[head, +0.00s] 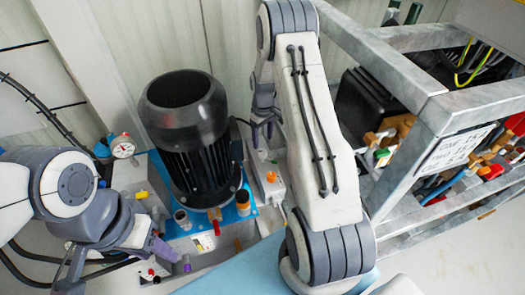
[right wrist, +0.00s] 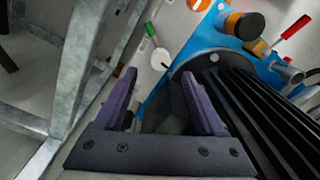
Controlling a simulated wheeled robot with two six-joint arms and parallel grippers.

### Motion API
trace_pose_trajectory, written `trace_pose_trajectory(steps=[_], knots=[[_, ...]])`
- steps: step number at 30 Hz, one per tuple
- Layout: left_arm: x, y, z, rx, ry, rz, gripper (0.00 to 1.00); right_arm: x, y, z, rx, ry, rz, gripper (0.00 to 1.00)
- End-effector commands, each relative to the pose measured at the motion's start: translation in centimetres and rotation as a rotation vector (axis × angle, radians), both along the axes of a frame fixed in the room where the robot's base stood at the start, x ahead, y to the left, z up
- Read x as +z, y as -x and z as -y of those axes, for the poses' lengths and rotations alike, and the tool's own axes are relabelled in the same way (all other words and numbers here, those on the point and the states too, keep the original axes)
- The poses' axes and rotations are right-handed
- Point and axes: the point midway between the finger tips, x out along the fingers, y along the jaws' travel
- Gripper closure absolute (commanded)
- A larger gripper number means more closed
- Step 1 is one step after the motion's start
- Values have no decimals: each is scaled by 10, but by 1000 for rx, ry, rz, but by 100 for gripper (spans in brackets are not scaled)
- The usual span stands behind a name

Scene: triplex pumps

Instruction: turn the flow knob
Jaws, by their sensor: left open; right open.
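No label lets me tell for sure which part is the flow knob. An orange knob (head: 271,177) sits on a pale box right of the black motor (head: 186,135); an orange knob also shows at the top of the right wrist view (right wrist: 198,4). My right gripper (head: 262,130) is open beside the motor, above and apart from that knob. In the right wrist view its fingers (right wrist: 158,98) are spread, with nothing seen held.
A red-handled valve (right wrist: 296,27) and a black cap (right wrist: 250,26) show in the right wrist view. A grey metal frame (head: 405,165) with hoses and valves limits room on the right.

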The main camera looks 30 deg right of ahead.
Motion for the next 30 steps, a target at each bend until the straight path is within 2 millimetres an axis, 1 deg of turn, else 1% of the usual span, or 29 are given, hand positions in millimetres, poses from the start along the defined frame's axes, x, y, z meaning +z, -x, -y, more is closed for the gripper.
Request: trace_pose_trajectory(steps=[1, 3, 6, 9, 14, 22, 23, 24, 26, 27, 28, 30], knots=[[-4, 0, 0, 0, 0, 0, 50, -14, 1, -1, 0, -2, -5, 28], [-6, 0, 0, 0, 0, 0, 50, -27, 1, -1, 0, -1, -3, 28], [-9, 0, 0, 0, 0, 0, 50, -42, 0, -1, 0, -1, -1, 28], [-11, 0, 0, 0, 0, 0, 50, -53, 0, -1, 0, -1, -1, 28], [-12, 0, 0, 0, 0, 0, 50, -62, 0, -1, 0, 0, 1, 28], [-12, 0, 0, 0, 0, 0, 50, -62, 0, -1, -1, 0, 1, 28], [-12, 0, 0, 0, 0, 0, 50, -62, 0, -1, -1, 0, 1, 40], [-12, 0, 0, 0, 0, 0, 50, -62, 0, -1, -1, 0, 1, 55], [-12, 0, 0, 0, 0, 0, 50, -62, 0, -1, -1, 0, 1, 78], [-12, 0, 0, 0, 0, 0, 50, -62, 0, -1, -1, 0, 1, 93], [-12, 0, 0, 0, 0, 0, 50, -62, 0, -1, -1, 0, 0, 100], [-12, 0, 0, 0, 0, 0, 50, -62, 0, -1, -1, 0, 0, 100]])
